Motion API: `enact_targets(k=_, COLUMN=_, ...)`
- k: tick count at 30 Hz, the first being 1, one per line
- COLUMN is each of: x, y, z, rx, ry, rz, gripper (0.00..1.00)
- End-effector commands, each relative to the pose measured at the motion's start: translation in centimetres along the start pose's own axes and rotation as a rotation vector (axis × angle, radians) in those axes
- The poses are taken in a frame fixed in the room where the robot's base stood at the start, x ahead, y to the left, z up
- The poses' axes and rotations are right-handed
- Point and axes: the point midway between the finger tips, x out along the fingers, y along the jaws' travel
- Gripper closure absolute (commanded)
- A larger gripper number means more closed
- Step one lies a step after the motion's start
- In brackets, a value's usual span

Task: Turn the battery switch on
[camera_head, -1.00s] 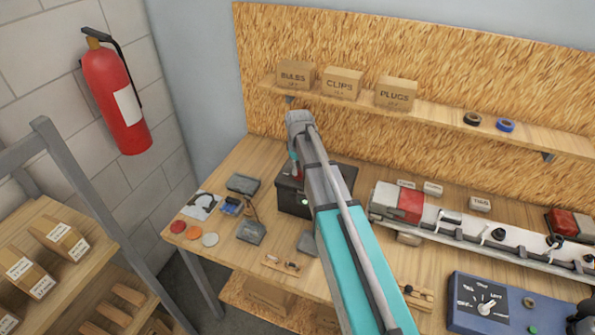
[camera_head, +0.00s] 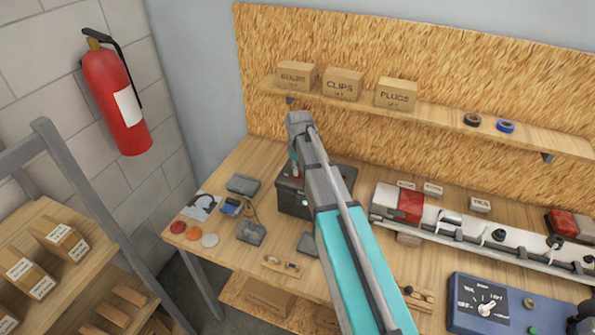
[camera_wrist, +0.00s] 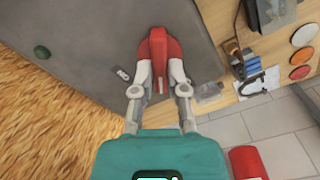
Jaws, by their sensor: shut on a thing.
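The battery switch's red handle (camera_wrist: 158,45) stands on top of a dark grey box in the wrist view. My gripper (camera_wrist: 161,72) is shut on the handle, with one pale finger on each side of it. A small label (camera_wrist: 121,73), which seems to read ON, lies to the left of the handle on the box top. In the head view the dark battery box (camera_head: 289,197) stands on the bench behind my arm, which hides much of it. Only a little red shows there beside my wrist, and the grip itself is hidden.
A light bar with red lamps (camera_head: 411,205) and a blue tester box (camera_head: 466,311) lie to the right on the bench. Small parts and coloured discs (camera_head: 210,240) lie at the left. A shelf with cartons (camera_head: 342,84) runs above.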

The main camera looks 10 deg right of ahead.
Motion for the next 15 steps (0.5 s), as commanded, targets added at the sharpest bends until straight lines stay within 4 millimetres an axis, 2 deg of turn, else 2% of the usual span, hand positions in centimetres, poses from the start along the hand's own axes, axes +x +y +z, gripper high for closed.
enact_targets(k=9, x=-0.01, y=0.19, z=-0.02, rx=0.247, ry=0.001, rz=0.003, gripper=1.0)
enact_targets(k=15, x=-0.01, y=0.21, z=-0.03, rx=0.349, ry=0.001, rz=0.003, gripper=1.0)
